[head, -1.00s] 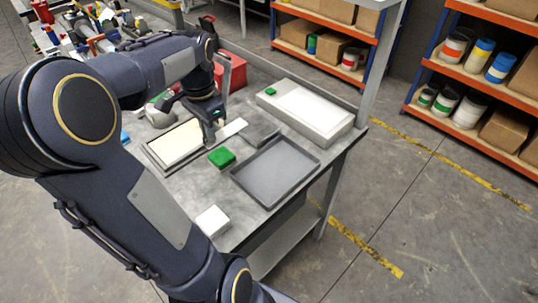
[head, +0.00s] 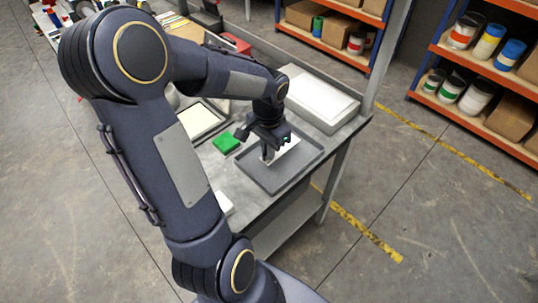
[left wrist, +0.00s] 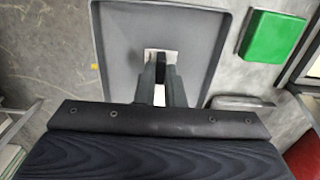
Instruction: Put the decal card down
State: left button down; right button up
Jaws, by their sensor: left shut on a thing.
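My left gripper (head: 268,153) is over the shallow grey tray (head: 283,178), pointing down. It is shut on the decal card (head: 290,148), a thin white card that shows beside the fingers and inside the tray's outline. In the left wrist view the gripper fingers (left wrist: 160,68) point at the grey tray (left wrist: 118,30), and a small part of the white card (left wrist: 150,54) shows at their tips. The fingers hide much of the card. I cannot tell whether the card touches the tray floor. My right gripper is not in view.
A green block (head: 226,143) lies left of the tray, near a dark frame with a cream panel (head: 200,120). A long light box (head: 318,100) stands behind the tray. A white block (head: 225,203) is partly hidden by my arm. Shelves (head: 490,110) stand at right.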

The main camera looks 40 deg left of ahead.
pick_arm(q)
jog(key=shift+d+f, duration=0.15)
jog(key=shift+f, duration=1.45)
jog(key=shift+f, duration=0.2)
jog(key=c, duration=1.5)
grip_release()
jog(key=shift+r, duration=0.15)
notch_tip(320, 180, up, 12)
jog(key=shift+f, duration=0.15)
jog(key=s+d+n+t+h, duration=0.1)
jog(key=s+d+t, duration=0.1)
jog(key=s+d, duration=0.2)
jog(key=s+d+n+t+h, duration=0.1)
jog(key=s+d, duration=0.3)
jog(key=d, duration=0.1)
jog(key=s+d+r+t+h, duration=0.1)
jog(key=s+d+t, duration=0.1)
jog(key=s+d, duration=0.2)
jog(key=shift+d+n+t+h, duration=0.15)
jog(key=shift+n+t+h, duration=0.15)
jog(key=shift+n+h, duration=0.1)
